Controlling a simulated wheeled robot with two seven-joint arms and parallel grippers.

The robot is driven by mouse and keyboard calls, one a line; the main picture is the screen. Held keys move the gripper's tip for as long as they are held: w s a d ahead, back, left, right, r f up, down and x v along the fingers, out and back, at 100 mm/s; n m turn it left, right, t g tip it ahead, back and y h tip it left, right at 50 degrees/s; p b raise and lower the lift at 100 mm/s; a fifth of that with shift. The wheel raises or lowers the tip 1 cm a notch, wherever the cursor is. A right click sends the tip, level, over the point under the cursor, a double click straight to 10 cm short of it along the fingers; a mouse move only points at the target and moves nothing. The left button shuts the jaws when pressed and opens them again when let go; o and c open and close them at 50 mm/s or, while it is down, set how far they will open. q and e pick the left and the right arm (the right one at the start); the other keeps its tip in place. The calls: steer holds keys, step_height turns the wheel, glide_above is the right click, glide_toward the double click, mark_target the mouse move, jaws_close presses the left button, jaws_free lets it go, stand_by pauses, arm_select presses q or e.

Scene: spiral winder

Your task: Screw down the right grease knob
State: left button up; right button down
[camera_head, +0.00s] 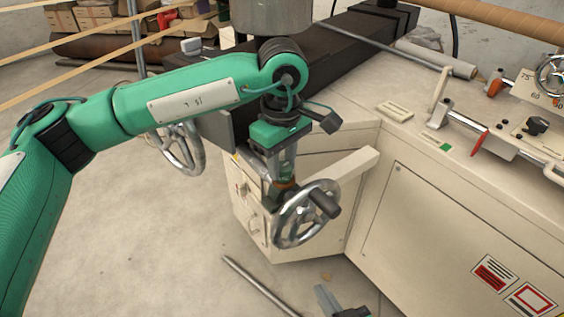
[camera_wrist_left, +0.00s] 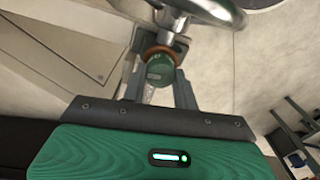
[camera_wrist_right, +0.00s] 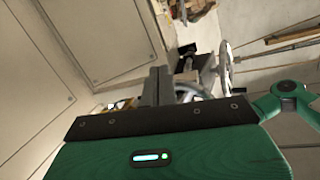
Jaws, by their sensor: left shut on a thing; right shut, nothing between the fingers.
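A green grease knob (camera_wrist_left: 160,72) with an orange-brown ring sits between the fingers of my left gripper (camera_head: 284,176), just behind the chrome handwheel (camera_head: 306,214) at the machine's corner. The left gripper points down and is shut on the knob. In the head view the knob is mostly hidden by the fingers. In the left wrist view the handwheel (camera_wrist_left: 205,10) is at the top, close to the fingertips. My right gripper (camera_head: 325,297) shows only in part at the bottom edge of the head view, low and apart from the knob. Its fingers (camera_wrist_right: 155,84) are shut and empty.
The cream machine cabinet (camera_head: 420,225) fills the right side, with levers and a scale on top. A second handwheel (camera_head: 178,150) stands behind my left arm. A metal rod (camera_head: 258,287) is near the floor at the bottom. Open floor lies at lower left.

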arm_select(q)
steer(key=shift+r, duration=0.1)
steer(key=o, duration=0.7)
steer(key=shift+o, duration=1.3)
